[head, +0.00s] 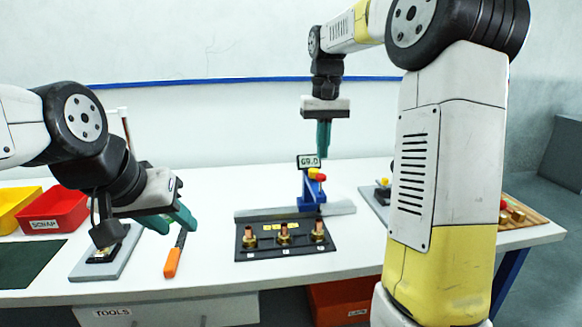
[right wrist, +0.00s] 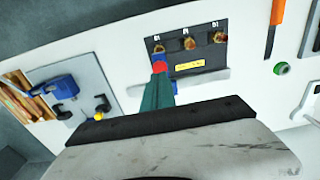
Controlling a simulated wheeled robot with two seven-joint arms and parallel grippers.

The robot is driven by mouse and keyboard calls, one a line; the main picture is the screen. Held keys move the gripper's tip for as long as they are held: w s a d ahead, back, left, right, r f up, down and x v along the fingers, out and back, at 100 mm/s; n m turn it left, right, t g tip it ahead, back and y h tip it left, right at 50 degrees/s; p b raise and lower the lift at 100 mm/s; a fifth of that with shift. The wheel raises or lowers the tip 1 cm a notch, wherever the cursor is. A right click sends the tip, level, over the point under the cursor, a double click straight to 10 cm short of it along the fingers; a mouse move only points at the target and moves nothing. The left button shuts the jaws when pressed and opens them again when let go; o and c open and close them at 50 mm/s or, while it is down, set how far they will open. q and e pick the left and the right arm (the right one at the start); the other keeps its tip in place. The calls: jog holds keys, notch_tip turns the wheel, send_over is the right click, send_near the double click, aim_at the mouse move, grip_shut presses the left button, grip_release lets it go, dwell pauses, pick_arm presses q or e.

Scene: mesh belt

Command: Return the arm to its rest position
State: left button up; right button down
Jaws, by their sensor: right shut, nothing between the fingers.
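My right gripper (head: 323,140) hangs in the air above the back of the bench, fingers pointing down, shut and empty. In the right wrist view its green fingers (right wrist: 158,92) are together, with the bench below them. My left gripper (head: 168,221) is low over the left part of the bench, near the orange-handled tool (head: 172,262). Its green fingers look apart with nothing visible between them. My right arm crosses the right side of the head view and hides part of the bench.
Below the right gripper stands a blue device (head: 311,190) with a display reading 69.0 and a red knob. In front lies a black plate (head: 262,251) with several brass fittings. A red scrap bin (head: 55,211) and yellow bin (head: 14,205) stand left. A wooden tray (head: 525,217) lies right.

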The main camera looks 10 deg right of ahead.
jog(key=s+a+f+t+y, duration=0.1)
jog(key=s+t, duration=0.2)
jog(key=s, duration=0.9)
jog(key=s+a+f+t+y, duration=0.1)
jog(key=s+f+t, duration=0.1)
jog(key=s, duration=0.9)
jog(key=shift+s+t, duration=0.4)
jog(key=shift+t, duration=0.1)
